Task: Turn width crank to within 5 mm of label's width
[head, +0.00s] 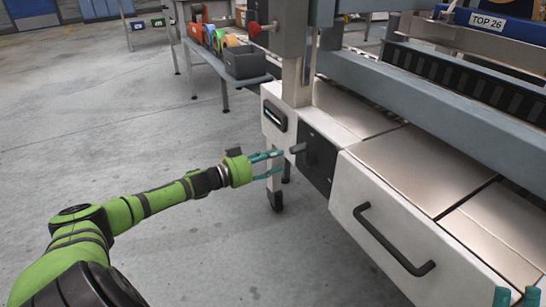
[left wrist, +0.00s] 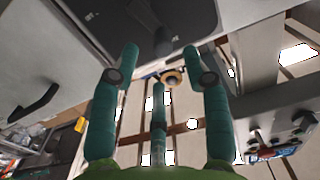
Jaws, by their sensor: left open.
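The crank (head: 300,148) has a short dark grey grip that sticks out from a black panel (head: 318,168) on the front of the pale machine. My left gripper (head: 281,161) is open and empty, with its teal fingertips just left of the grip and apart from it. In the left wrist view, the open fingers (left wrist: 160,62) point towards the black panel (left wrist: 110,18), and a dark part between the tips looks like the crank. A white label reading "TOP 26" (head: 487,22) is at the upper right; no width is readable. Fingertips of my right gripper (head: 516,297) show at the lower right edge.
A drawer front with a black handle (head: 390,240) lies right of the panel. A small dark window (head: 274,115) is left of it. A red knob (head: 254,29) is above. A bench with a grey bin (head: 245,63) stands behind. The floor left is clear.

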